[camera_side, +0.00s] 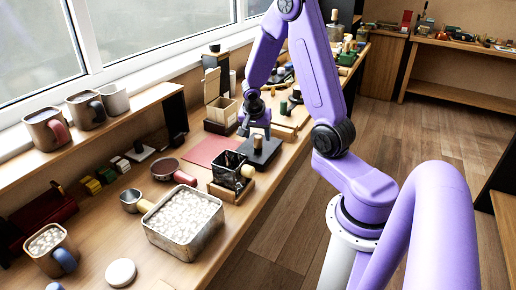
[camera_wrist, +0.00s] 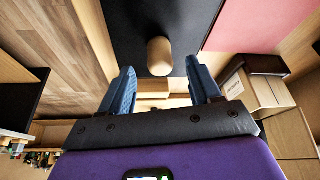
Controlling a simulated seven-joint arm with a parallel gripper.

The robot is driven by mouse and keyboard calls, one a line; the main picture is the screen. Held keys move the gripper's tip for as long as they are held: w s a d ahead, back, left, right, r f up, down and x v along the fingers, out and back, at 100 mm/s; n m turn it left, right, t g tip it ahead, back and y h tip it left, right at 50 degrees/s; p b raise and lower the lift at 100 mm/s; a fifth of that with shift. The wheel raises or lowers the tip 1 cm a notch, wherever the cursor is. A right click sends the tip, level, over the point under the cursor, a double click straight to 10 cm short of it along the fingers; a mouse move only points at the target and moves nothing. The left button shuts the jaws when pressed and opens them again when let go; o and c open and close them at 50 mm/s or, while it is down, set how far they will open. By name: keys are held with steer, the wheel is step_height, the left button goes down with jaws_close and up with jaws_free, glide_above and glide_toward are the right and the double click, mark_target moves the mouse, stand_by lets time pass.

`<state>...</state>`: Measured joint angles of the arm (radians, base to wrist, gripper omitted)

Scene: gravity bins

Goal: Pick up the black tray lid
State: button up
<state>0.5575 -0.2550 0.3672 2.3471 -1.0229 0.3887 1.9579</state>
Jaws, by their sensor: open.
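The black tray lid (camera_side: 266,155) lies flat on the wooden bench, with a small upright wooden knob (camera_side: 258,142) on it. In the wrist view the black lid (camera_wrist: 190,25) fills the top middle, and its knob (camera_wrist: 159,56) stands just beyond the fingertips. My gripper (camera_side: 256,130) is above the lid, pointing down. In the wrist view my gripper (camera_wrist: 160,80) has its two blue fingers spread apart, with nothing held between them. The knob lines up roughly with the gap. Whether the fingers flank the knob at its height, I cannot tell.
A pink mat (camera_side: 212,150) lies left of the lid. A dark square container (camera_side: 231,171) on a wooden base and a metal tin of white pellets (camera_side: 184,222) stand nearer the camera. A cardboard box (camera_side: 222,111) stands behind. The bench edge is close on the right.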

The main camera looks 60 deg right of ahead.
mark_target(258, 136)
steer(key=shift+x, duration=1.65)
steer(key=shift+c, duration=0.3)
jaws_close()
steer(key=shift+w+r, duration=0.1)
steer(key=shift+r, duration=0.05)
steer(key=shift+r, duration=1)
steer(key=s+a+r, duration=0.7)
steer(key=s+r, duration=0.3)
steer(key=s, duration=0.2)
steer(key=shift+r, duration=0.35)
